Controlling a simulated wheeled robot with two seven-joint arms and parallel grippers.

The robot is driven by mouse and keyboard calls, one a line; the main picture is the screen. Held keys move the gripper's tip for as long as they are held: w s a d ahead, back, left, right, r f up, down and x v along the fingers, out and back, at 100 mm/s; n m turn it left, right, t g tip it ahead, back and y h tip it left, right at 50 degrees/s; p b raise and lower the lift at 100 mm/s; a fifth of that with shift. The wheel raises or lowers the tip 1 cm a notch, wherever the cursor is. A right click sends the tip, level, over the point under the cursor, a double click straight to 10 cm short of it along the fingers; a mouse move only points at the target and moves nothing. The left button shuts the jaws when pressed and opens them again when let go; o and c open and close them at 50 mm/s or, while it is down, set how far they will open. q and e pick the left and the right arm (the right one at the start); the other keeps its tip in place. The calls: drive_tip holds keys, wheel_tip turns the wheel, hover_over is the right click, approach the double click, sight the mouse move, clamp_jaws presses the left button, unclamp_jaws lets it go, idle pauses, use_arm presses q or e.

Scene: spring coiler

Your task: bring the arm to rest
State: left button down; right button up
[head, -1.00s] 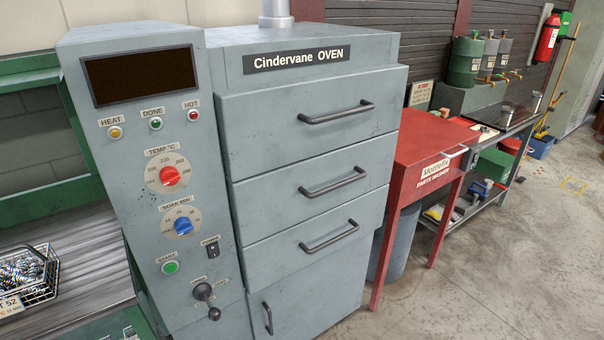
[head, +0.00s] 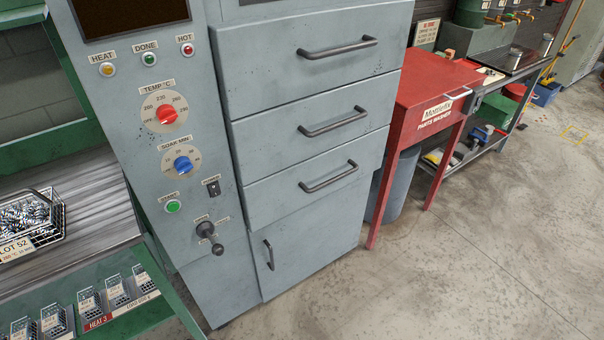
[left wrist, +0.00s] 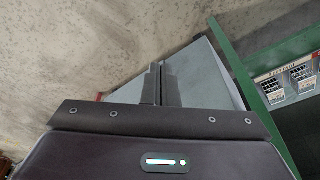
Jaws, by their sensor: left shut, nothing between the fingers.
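My left gripper (left wrist: 161,85) shows in the left wrist view with its two fingers together and nothing between them. Behind the fingers is a grey-blue surface (left wrist: 205,75), with concrete floor to its left. No gripper or arm is visible in the head view, and my right gripper is in neither view. The grey oven (head: 300,220) stands in the middle of the head view. Its three drawers and lower door are shut.
A red parts washer (head: 430,85) stands right of the oven, beside a bench. The floor (head: 480,260) at front right is clear.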

use_arm(q)
drive_tip(key=s+a+f, duration=0.1)
drive_tip(key=s+f, duration=0.3)
drive_tip(key=f, duration=0.4)
drive_tip(key=s+f, duration=0.3)
drive_tip(key=f, duration=0.5)
drive_tip(key=s+a+f+g, duration=0.1)
drive_tip(key=s+a+f, duration=0.2)
drive_tip(key=s+f, duration=0.7)
drive_tip(key=s, duration=0.5)
drive_tip(key=shift+s+g, duration=0.15)
drive_tip(key=shift+g, duration=0.15)
drive_tip(key=shift+f, duration=0.1)
